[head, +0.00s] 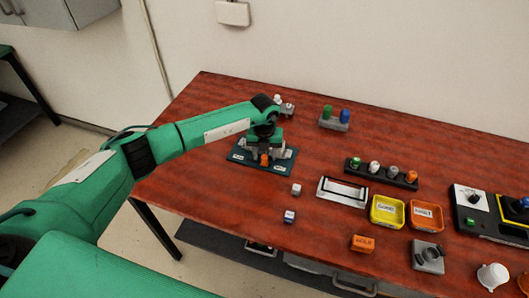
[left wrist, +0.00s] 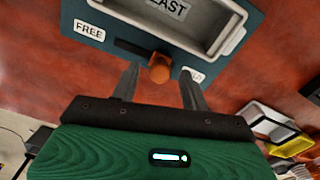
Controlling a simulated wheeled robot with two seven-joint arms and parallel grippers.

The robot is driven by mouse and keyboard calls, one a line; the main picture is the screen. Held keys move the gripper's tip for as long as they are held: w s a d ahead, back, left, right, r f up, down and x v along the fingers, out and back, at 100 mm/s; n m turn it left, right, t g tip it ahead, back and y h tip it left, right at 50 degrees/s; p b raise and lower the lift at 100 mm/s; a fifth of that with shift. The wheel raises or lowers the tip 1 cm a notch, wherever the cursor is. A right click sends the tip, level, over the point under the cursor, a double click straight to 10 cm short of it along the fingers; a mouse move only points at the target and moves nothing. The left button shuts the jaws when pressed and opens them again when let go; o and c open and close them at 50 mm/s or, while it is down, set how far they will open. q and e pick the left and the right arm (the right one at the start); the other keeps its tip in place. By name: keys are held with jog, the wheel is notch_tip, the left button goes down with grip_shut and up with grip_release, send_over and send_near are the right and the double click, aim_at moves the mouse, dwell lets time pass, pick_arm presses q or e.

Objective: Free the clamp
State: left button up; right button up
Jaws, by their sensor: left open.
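The clamp is a dark teal plate (head: 285,166) on the red table; in the left wrist view the plate (left wrist: 92,14) carries a grey tray (left wrist: 232,42) with a label ending in "LAST". An orange knob (head: 264,160) sits at the right part of a dark slot, away from the FREE label (left wrist: 89,31). The label at the other end is partly hidden. My left gripper (head: 263,147) is over the plate. In the left wrist view its open fingers (left wrist: 160,76) stand on either side of the orange knob (left wrist: 159,66); contact is unclear. My right gripper is not in view.
Two small cubes (head: 296,189) lie right of the plate. A black rack of knobs (head: 400,180), yellow tray (head: 387,211) and orange tray (head: 426,215) stand further right. A block with green and blue pegs (head: 334,122) stands behind. Bare table surrounds the plate's right side.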

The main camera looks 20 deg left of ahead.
pick_arm(q)
grip_shut()
jog(key=a+b, duration=0.1)
jog(key=a, duration=0.4)
jog(key=shift+w, duration=0.1)
jog(key=shift+d, duration=0.1)
